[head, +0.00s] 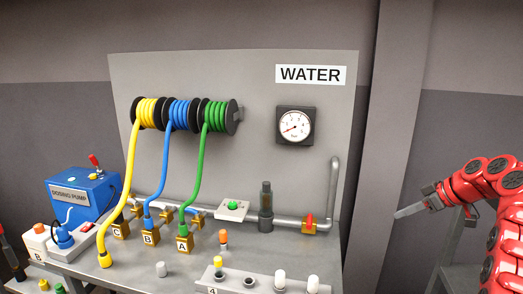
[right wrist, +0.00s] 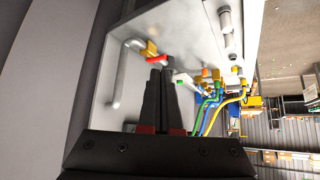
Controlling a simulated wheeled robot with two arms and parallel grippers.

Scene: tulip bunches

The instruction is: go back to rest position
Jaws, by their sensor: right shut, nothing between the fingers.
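My right gripper (head: 399,214) is at the right in the head view, on my red arm. It is shut and empty, its thin fingers pointing left. It is clear of the grey panel and the bench. In the right wrist view its dark fingers (right wrist: 160,75) lie together with nothing between them. Behind their tips in that view is a red-handled valve (right wrist: 157,60); they look apart from it.
The bench carries a grey WATER panel (head: 260,75), yellow, blue and green hoses (head: 196,180), a gauge (head: 295,126), a blue dosing pump (head: 82,195) and a red-handled valve (head: 309,224). Space around my right gripper looks free.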

